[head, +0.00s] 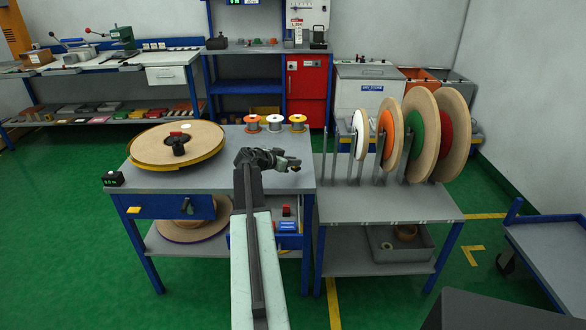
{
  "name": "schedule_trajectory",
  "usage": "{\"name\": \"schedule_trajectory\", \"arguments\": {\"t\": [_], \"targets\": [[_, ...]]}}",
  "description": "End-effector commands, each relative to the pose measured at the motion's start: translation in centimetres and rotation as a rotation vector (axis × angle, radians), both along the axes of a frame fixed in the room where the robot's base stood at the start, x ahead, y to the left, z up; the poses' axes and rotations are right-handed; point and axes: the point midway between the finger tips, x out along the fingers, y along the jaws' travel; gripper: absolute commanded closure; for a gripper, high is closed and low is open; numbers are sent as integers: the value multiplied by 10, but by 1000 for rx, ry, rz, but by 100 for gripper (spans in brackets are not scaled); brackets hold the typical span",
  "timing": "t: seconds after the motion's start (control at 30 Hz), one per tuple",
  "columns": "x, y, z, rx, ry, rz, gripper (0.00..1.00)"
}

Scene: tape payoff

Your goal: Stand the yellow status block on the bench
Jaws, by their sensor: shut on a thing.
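My gripper (293,164) is above the right part of the grey-topped bench (215,182), near its right edge. It is shut on a small dark-yellow thing, which I take for the yellow status block (295,169). Only a little of the block shows between the jaws, so its tilt cannot be told. It looks to be held above the bench top.
A large reel (152,150) lies on the bench's left half. Three small spools (274,123) stand along its back edge. A black box with a green display (113,179) sits at the left corner. A rack of upright reels (425,133) stands to the right. The bench's front middle is clear.

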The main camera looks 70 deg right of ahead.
Motion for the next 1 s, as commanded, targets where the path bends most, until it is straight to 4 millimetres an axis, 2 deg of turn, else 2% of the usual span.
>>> {"name": "schedule_trajectory", "arguments": {"t": [0.03, 0.1, 0.3, 0.47, 0.5, 0.57, 0.83, 0.93, 1.0], "targets": [[0, 0, -19, 0, 0, 0, 100], [0, 0, -26, 0, 0, 0, 100], [1, 1, -22, 0, 0, 1, 100], [1, 1, -26, 0, 0, 1, 100], [1, 1, -25, 0, 0, 1, 81], [1, 1, -25, 0, 0, 1, 65], [2, 1, -25, 0, 0, 2, 65], [2, 1, -18, 0, 0, 2, 65], [6, 10, -14, 0, 0, 4, 65]]}}
